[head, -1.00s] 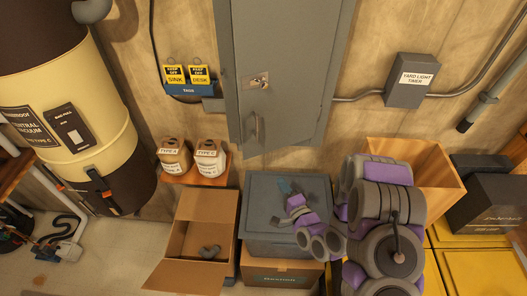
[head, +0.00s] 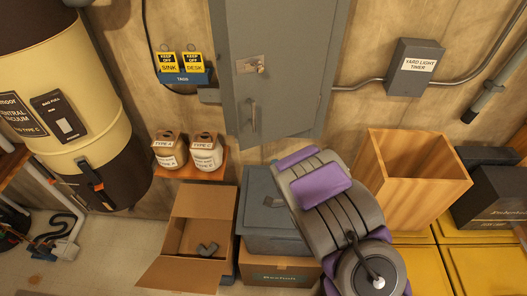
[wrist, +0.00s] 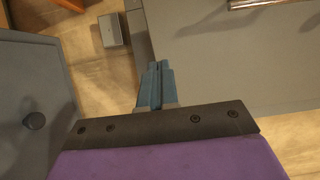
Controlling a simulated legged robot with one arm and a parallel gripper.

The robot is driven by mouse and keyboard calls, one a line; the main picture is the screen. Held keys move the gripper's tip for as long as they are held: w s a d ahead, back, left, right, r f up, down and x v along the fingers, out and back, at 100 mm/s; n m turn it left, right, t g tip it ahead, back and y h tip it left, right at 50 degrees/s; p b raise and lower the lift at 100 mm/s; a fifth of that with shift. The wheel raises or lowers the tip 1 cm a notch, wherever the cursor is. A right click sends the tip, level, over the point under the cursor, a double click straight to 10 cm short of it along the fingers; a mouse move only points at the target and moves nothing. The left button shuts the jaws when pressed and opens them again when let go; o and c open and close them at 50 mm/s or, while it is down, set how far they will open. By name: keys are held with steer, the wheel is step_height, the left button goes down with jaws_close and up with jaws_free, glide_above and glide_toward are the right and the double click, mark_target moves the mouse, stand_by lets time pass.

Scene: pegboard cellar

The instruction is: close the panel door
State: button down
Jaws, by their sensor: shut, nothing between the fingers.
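The grey panel door (head: 285,95) is on the wall cabinet at the top middle of the head view. Its lower free edge stands a little out from the frame, so it looks slightly ajar. Its bar handle (head: 252,115) is near the left edge, below a latch plate (head: 250,64). In the wrist view the door (wrist: 240,65) fills the right, its handle (wrist: 258,3) at the top. My gripper (wrist: 154,68) has its blue fingers shut and empty, overlapping the door's lower left edge in picture; contact cannot be told. In the head view my arm hides the fingers.
A grey box (head: 255,225) stands below the door, beside an open cardboard box (head: 172,262). A wooden bin (head: 415,190) is to the right.

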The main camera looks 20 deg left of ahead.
mark_target(259, 142)
steer(key=x, duration=0.6)
steer(key=b+x, duration=0.1)
steer(key=x, duration=0.2)
steer(key=shift+s+a, duration=0.35)
steer(key=shift+a, duration=0.05)
steer(key=shift+w+r, duration=0.15)
steer(key=shift+w, duration=0.3)
steer(key=shift+w+d, duration=0.15)
steer(key=shift+d, duration=0.15)
steer(key=shift+a, duration=0.9)
steer(key=shift+w+a+m+t+h, duration=0.35)
steer(key=shift+w+m+t+h, duration=0.15)
steer(key=shift+w+t+h, duration=0.15)
steer(key=w+a+m+t+h+b, duration=0.2)
steer(key=w+a+m+h+b, duration=0.1)
steer(key=w, duration=0.4)
steer(key=shift+w+a+r+h, duration=0.25)
steer(key=shift+a+h, duration=0.5)
steer(key=shift+h, duration=0.1)
